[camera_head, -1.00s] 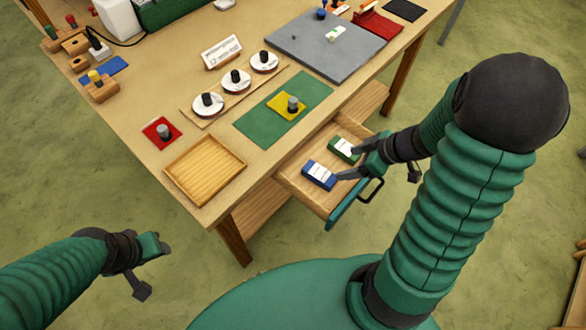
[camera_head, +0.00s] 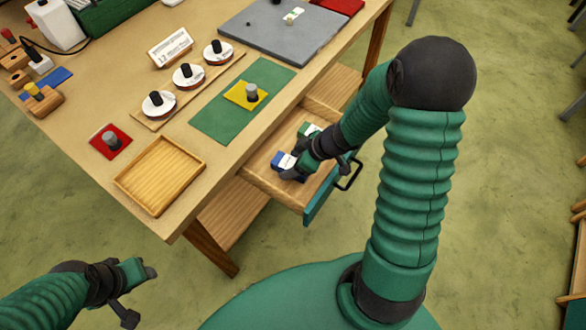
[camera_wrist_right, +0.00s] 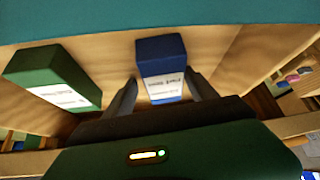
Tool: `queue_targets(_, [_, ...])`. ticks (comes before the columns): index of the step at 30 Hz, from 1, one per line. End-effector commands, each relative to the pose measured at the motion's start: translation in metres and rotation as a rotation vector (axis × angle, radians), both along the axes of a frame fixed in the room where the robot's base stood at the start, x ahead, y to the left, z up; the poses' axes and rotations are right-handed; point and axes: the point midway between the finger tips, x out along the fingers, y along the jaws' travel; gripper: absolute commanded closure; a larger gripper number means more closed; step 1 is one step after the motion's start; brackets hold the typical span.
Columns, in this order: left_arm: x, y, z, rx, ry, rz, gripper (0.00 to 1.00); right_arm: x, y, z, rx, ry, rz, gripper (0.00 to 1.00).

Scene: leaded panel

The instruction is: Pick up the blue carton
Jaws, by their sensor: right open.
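The blue carton (camera_head: 284,162) lies in the open drawer (camera_head: 262,175) and is partly covered by my right gripper in the head view. In the right wrist view the blue carton (camera_wrist_right: 160,58), with a white label, sits between the two finger tips. My right gripper (camera_head: 288,174) is open, with a finger on each side of the carton; I cannot tell whether they touch it. The green carton (camera_wrist_right: 55,75) lies beside it, to the left in the wrist view. My left gripper (camera_head: 141,288) is at the lower left, away from the table; its jaw state is unclear.
The drawer front (camera_head: 318,203) has a dark handle (camera_head: 351,174). The table above holds an empty wooden tray (camera_head: 120,181), a red square with a grey knob (camera_head: 110,142), a green mat (camera_head: 212,122) with a yellow square, and a grey board (camera_head: 262,45).

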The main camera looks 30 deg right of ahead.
Motion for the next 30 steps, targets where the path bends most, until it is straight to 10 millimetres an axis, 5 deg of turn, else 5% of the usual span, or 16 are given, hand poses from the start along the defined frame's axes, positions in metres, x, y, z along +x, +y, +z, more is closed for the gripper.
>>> queue_targets(3, [0.0, 0.0, 0.001, 0.0, -0.001, 0.0, 0.52, -0.003, -0.002, -0.002, -0.009, 0.012, -0.009, 0.26])
queue_targets(18, [0.0, 0.0, 0.001, 0.0, 0.0, 0.001, 0.52, -0.003, -0.001, -0.001, -0.007, 0.008, -0.007, 0.97])
queue_targets(25, [0.0, 0.0, 0.003, 0.0, 0.0, 0.001, 0.52, -0.003, -0.001, 0.001, -0.007, 0.008, -0.007, 0.97])
queue_targets(30, [0.0, 0.0, 0.029, 0.0, 0.0, 0.001, 0.52, -0.003, -0.001, 0.036, -0.008, 0.007, -0.004, 0.97])
